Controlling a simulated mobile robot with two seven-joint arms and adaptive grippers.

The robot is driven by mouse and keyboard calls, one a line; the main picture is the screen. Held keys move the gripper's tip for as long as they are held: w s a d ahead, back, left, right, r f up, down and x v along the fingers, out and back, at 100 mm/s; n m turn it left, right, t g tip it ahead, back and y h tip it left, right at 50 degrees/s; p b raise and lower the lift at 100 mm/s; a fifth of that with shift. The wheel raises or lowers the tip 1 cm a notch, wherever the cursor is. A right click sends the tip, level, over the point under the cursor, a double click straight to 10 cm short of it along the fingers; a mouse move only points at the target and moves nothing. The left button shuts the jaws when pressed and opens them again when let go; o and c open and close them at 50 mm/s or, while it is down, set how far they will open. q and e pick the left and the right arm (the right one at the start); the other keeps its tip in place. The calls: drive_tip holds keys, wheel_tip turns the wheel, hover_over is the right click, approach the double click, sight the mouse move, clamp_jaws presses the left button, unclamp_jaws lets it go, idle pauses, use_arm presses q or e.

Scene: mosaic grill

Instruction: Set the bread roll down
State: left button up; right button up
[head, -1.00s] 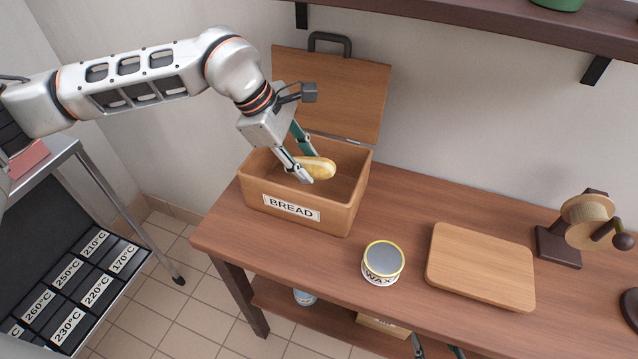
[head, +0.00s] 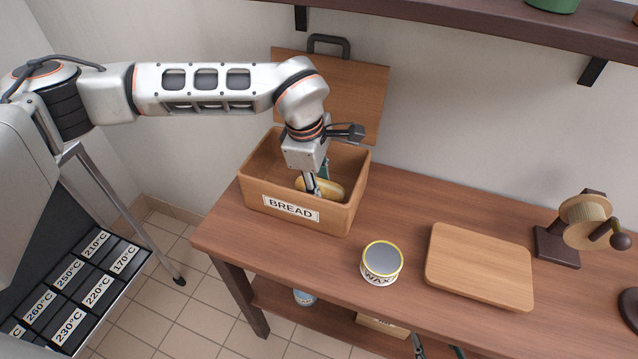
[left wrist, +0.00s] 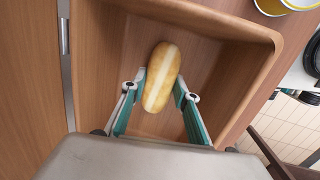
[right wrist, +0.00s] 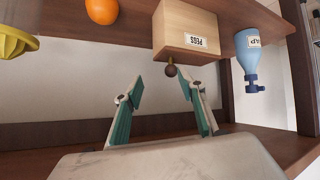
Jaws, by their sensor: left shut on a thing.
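The bread roll (head: 327,188) is golden with a pale stripe. My left gripper (head: 318,187) is shut on it, inside the open wooden box marked BREAD (head: 258,203). In the left wrist view the roll (left wrist: 162,75) lies between the two fingers, its far end reaching past the tips, with the box floor behind it. Whether the roll touches the floor cannot be told. My right gripper (right wrist: 162,88) is open and empty under the tabletop, in front of the knob of a box marked PEGS (right wrist: 187,35).
The bread box's lid (head: 355,95) stands open behind it. A WAX tin (head: 382,262), a wooden board (head: 480,267) and a spool on a stand (head: 585,222) are on the table. On the lower shelf are an orange (right wrist: 102,10) and a blue bottle (right wrist: 248,55).

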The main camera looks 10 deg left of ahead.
use_arm(q)
drive_tip(key=shift+a+f, duration=0.1)
drive_tip(key=shift+f, duration=0.2)
use_arm(e)
drive_tip(key=shift+s+a+f, duration=0.1)
drive_tip(key=shift+s, duration=0.1)
drive_tip(key=shift+s, duration=0.1)
use_arm(q)
drive_tip(key=o, duration=1.1)
drive_tip(key=shift+f, duration=0.1)
use_arm(e)
drive_tip(key=shift+r, duration=0.2)
